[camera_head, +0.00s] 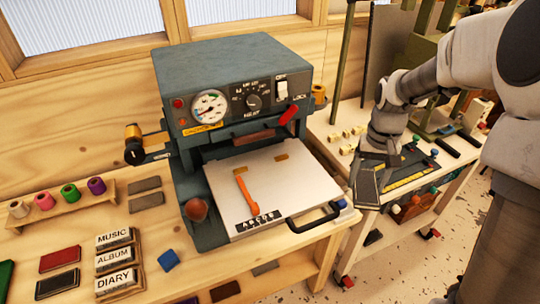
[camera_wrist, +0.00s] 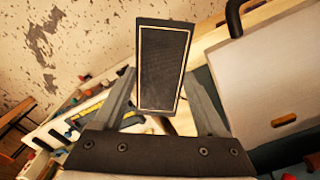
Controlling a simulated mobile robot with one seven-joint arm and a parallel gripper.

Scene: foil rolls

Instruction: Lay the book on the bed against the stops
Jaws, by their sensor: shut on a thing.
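My gripper (camera_head: 372,162) is shut on a dark book (camera_head: 366,188) with a thin pale border line. In the wrist view the book (camera_wrist: 163,68) stands out between the two fingers (camera_wrist: 160,88). The book is held in the air to the right of the press, near the gap between the two benches. The pale bed (camera_head: 290,190) sticks out from the front of the grey-green press. Two small brass-coloured pieces (camera_head: 281,157), which look like the stops, sit on it. An orange strip (camera_head: 244,188) and a dark lettered block (camera_head: 258,221) also lie there.
The press body (camera_head: 235,75) rises behind the bed, with a red lever (camera_head: 289,115). A black handle (camera_head: 313,219) juts from the bed's front right. Title blocks (camera_head: 114,260) and foil rolls (camera_head: 70,192) are at left. A second bench with tools (camera_head: 410,165) is at right.

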